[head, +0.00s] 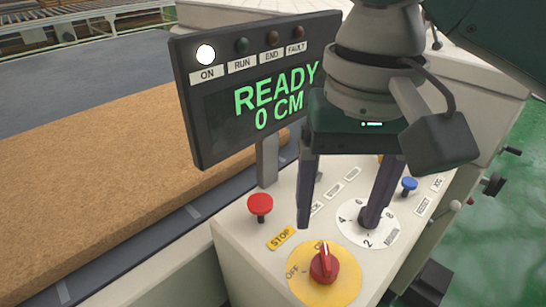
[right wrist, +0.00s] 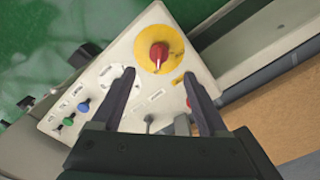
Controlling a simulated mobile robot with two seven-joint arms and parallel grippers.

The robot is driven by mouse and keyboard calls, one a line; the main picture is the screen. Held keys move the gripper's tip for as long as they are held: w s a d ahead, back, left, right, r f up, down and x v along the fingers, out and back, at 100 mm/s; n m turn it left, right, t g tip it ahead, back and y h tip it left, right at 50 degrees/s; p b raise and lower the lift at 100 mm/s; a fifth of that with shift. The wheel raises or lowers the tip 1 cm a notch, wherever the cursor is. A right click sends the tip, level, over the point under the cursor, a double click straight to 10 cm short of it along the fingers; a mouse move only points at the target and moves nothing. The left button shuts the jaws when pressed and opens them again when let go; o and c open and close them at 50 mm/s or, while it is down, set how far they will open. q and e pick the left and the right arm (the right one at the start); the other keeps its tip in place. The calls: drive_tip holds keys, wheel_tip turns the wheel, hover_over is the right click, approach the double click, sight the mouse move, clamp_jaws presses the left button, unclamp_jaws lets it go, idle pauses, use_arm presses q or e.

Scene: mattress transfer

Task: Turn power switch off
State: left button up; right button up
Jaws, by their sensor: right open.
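The power switch is a red rotary knob (head: 323,264) on a round yellow plate (head: 345,290) marked OFF and ON, at the front of the white control panel. Its white pointer line points up toward the ON label. The knob also shows in the right wrist view (right wrist: 158,54) beyond the fingertips. My right gripper (head: 336,226) is open and empty, fingers pointing down over the panel, behind the knob and apart from it. In the right wrist view its fingers (right wrist: 158,74) are spread wide. My left gripper is in neither view.
A red stop button (head: 260,205) stands left of the gripper. A numbered white dial (head: 376,228) is partly behind the right finger. A blue button (head: 408,185) sits further right. The display (head: 255,92) reads READY, 0 CM, with the ON lamp lit. A brown mattress (head: 90,160) lies at left.

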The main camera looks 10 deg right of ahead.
sight(328, 258)
drive_tip(key=shift+w+f, duration=0.35)
drive_tip(key=shift+w, duration=0.05)
drive_tip(key=shift+f, duration=0.35)
drive_tip(key=f, duration=0.5)
drive_tip(key=f+b, duration=0.1)
drive_tip(key=f, duration=0.1)
drive_tip(key=shift+s+f, duration=0.2)
drive_tip(key=shift+s, duration=0.2)
drive_tip(key=shift+f, duration=0.7)
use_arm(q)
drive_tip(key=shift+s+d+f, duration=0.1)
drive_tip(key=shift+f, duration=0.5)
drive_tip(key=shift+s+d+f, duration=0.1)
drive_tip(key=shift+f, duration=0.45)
use_arm(e)
drive_tip(key=shift+w, duration=0.1)
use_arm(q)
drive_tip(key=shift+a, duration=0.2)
use_arm(e)
clamp_jaws()
